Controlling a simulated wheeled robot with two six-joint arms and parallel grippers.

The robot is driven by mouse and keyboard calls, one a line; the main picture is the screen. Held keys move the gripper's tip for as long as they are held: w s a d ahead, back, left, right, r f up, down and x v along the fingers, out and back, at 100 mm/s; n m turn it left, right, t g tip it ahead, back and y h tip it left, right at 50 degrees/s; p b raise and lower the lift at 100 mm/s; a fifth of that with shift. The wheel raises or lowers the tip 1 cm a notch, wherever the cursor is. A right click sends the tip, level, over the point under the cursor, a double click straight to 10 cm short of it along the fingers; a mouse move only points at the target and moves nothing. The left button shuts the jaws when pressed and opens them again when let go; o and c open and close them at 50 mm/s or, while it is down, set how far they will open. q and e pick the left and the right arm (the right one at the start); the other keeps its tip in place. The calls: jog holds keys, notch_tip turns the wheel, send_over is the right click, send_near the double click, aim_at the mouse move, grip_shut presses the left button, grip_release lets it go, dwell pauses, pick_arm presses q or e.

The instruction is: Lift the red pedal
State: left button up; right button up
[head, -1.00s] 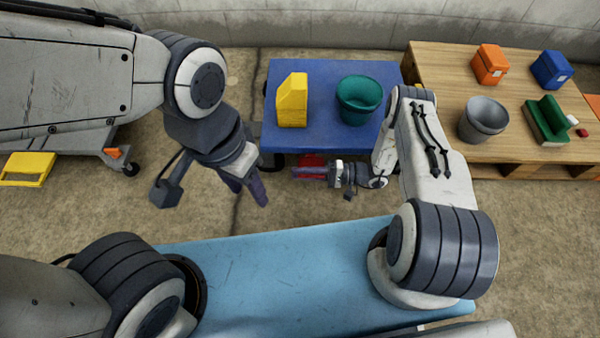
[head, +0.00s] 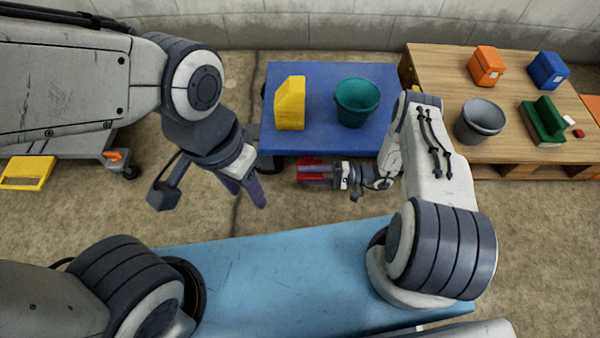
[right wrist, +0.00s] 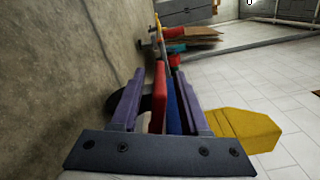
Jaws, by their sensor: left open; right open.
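The red pedal (head: 310,161) is low at the front of the blue table, partly covered by my right gripper in the head view. My right gripper (head: 315,174) is open and points left, with red showing on both sides of its fingers. In the right wrist view a red upright piece (right wrist: 160,92) stands between the two purple fingers, with gaps beside it; a firm touch cannot be made out. My left gripper (head: 243,190) is open and empty, pointing down over the floor to the left of the pedal.
The blue table (head: 335,90) holds a yellow block (head: 290,104) and a green bucket (head: 357,102). A wooden pallet table (head: 435,65) at right carries a grey bucket (head: 480,119), orange box (head: 486,66), blue box (head: 547,70) and green block (head: 543,120).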

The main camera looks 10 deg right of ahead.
jog(key=s+d+p, duration=0.1)
jog(key=d, duration=0.7)
jog(key=shift+s, duration=0.15)
